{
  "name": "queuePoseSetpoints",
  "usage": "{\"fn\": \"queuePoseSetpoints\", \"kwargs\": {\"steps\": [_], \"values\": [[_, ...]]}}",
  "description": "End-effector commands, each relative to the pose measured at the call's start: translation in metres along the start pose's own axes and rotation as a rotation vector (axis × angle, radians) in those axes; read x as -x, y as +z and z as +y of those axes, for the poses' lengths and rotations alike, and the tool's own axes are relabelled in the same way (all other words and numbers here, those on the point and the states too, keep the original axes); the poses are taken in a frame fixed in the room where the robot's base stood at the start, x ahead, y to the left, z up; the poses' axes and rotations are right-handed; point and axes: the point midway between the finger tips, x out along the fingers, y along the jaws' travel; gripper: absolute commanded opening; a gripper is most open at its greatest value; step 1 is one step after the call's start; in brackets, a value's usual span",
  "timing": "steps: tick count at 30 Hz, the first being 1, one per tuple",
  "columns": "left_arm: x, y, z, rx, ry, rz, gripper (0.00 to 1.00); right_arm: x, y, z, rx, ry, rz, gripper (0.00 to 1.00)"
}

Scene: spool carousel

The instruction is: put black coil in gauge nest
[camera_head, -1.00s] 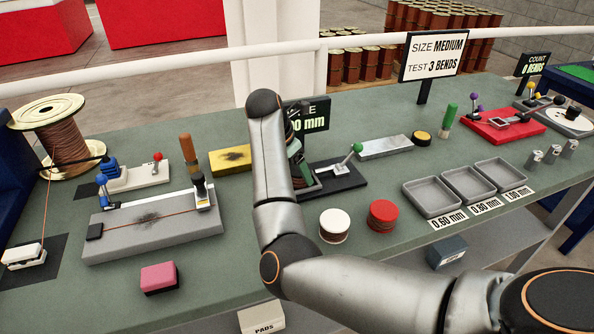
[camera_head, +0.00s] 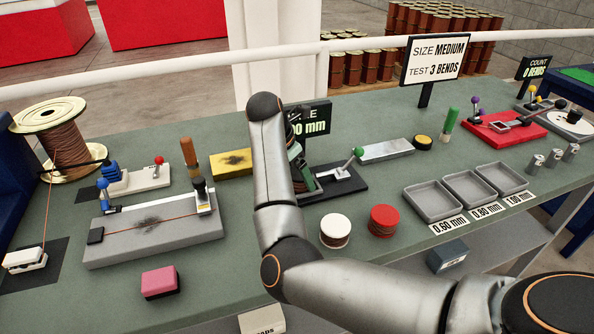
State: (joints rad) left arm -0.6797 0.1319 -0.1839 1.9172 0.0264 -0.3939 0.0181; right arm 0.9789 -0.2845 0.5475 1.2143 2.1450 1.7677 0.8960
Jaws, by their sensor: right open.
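My right gripper (camera_head: 303,176) is at the gauge, partly hidden behind my own forearm; its jaws are open. The gauge has a dark base (camera_head: 345,184), a lever with a green knob (camera_head: 357,153) and a black display (camera_head: 317,117) reading in mm, its first characters covered. The gauge nest is mostly hidden by my arm and gripper. I cannot make out the black coil clearly; whether it sits in the nest under the gripper cannot be told. A white-topped coil (camera_head: 335,231) and a red-topped coil (camera_head: 383,220) stand in front. My left gripper is not in view.
Three empty grey trays (camera_head: 432,201) with mm labels stand at right. A wire spool (camera_head: 62,140) and grey bench fixture (camera_head: 155,236) are at left. A pink block (camera_head: 159,282) lies near the front edge. A red bending fixture (camera_head: 505,125) is at back right.

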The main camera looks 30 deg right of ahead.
Motion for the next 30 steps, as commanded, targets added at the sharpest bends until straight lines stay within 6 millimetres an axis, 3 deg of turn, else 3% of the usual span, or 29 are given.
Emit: {"fn": "queuePoseSetpoints", "kwargs": {"steps": [9, 15, 30], "values": [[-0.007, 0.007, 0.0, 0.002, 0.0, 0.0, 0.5, 0.079, 0.0, 0.002, -0.002, 0.013, -0.006, 1.0], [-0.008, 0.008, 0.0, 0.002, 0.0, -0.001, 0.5, 0.108, 0.001, 0.001, -0.003, 0.012, -0.009, 1.0], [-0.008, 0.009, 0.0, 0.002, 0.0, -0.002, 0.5, 0.118, 0.002, 0.001, -0.003, 0.011, -0.011, 1.0]]}}
